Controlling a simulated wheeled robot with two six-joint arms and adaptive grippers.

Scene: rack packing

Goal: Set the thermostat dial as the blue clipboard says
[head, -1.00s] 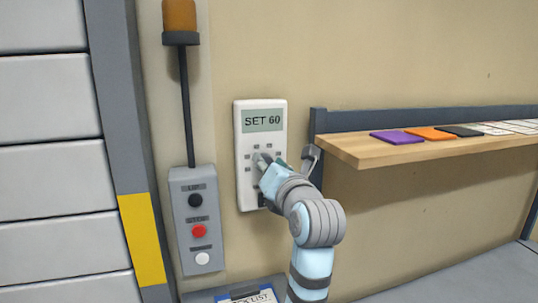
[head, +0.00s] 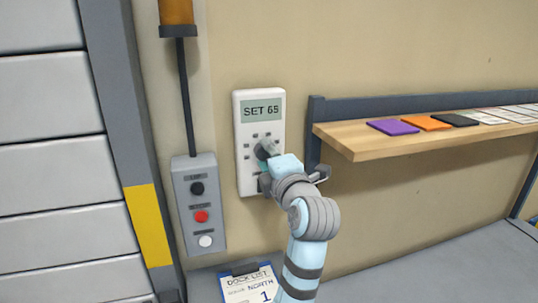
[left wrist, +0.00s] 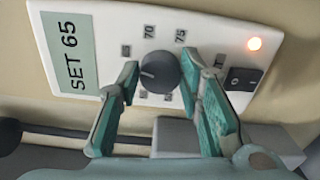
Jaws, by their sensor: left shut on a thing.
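The white thermostat (head: 245,185) hangs on the wall, and its display (head: 262,111) reads SET 65. It also shows in the left wrist view, display (left wrist: 68,48) at the left. The round grey dial (left wrist: 160,72) has a pale pointer line, with 70 and 75 printed near it. My left gripper (head: 266,150) is at the dial, its two teal fingers (left wrist: 165,88) on either side, shut on it. A clipboard with a blue edge (head: 243,268) lies below; its sheet reads DOCK LIST, NORTH and 1, other text too small. My right gripper is not in view.
A control box (head: 187,221) with black, red and white buttons is left of the thermostat, under an amber lamp (head: 175,12). A wooden shelf (head: 365,146) with purple, orange, black and white cards juts out at the right. A lit lamp (left wrist: 254,43) and rocker switch (left wrist: 243,79) sit on the thermostat.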

